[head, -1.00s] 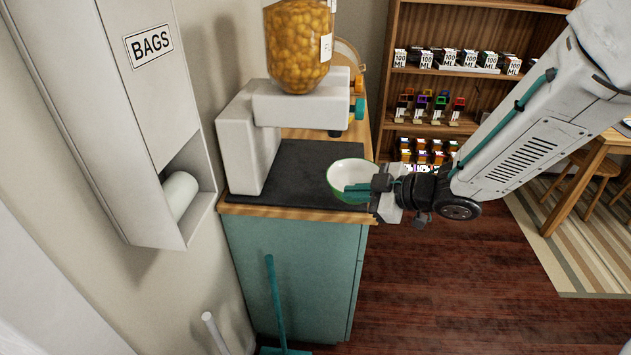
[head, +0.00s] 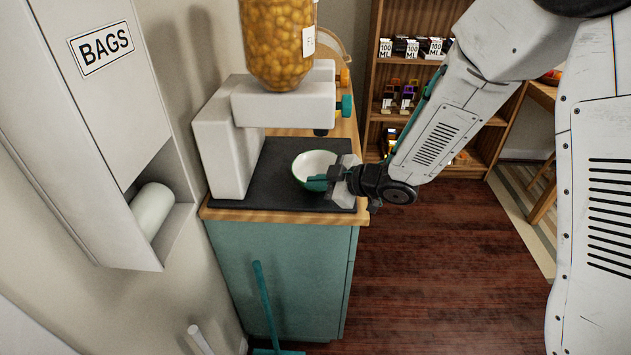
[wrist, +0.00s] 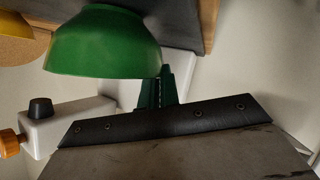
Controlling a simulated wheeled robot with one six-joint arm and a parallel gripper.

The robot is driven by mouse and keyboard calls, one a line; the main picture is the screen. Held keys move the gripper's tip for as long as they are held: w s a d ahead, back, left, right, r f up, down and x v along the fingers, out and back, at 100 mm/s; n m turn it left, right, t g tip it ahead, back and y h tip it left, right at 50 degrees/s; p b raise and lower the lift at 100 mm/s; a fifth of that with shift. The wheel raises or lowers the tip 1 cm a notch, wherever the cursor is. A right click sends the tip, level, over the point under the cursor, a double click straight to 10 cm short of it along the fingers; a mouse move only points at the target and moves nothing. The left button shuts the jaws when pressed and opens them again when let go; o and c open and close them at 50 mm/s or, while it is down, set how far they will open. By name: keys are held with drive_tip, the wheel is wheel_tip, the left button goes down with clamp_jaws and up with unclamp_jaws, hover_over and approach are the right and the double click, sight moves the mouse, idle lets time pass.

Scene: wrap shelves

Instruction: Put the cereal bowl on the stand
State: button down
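The cereal bowl (head: 318,160), green outside and white inside, is over the dark slab (head: 262,185) on the counter, below the dispenser's nozzle. My gripper (head: 318,183) reaches in from the right, its teal fingers at the bowl's near rim. In the wrist view the bowl's green wall (wrist: 105,45) fills the upper left, with my gripper's fingers (wrist: 157,85) at its rim. The gripper appears shut on the rim, but the far finger is hidden. I cannot tell whether the bowl touches the slab. No separate stand shows; the slab lies under the dispenser.
The white dispenser (head: 228,135) with its full jar (head: 278,45) stands over the slab's left and back. A bags box (head: 100,110) hangs on the left wall. A teal broom (head: 266,305) leans at the counter front. Wooden shelves (head: 385,60) stand behind.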

drive_tip(key=shift+a, duration=0.1)
drive_tip(key=c, duration=1.6)
unclamp_jaws()
drive_tip(key=shift+f, duration=0.1)
drive_tip(key=shift+o, duration=0.2)
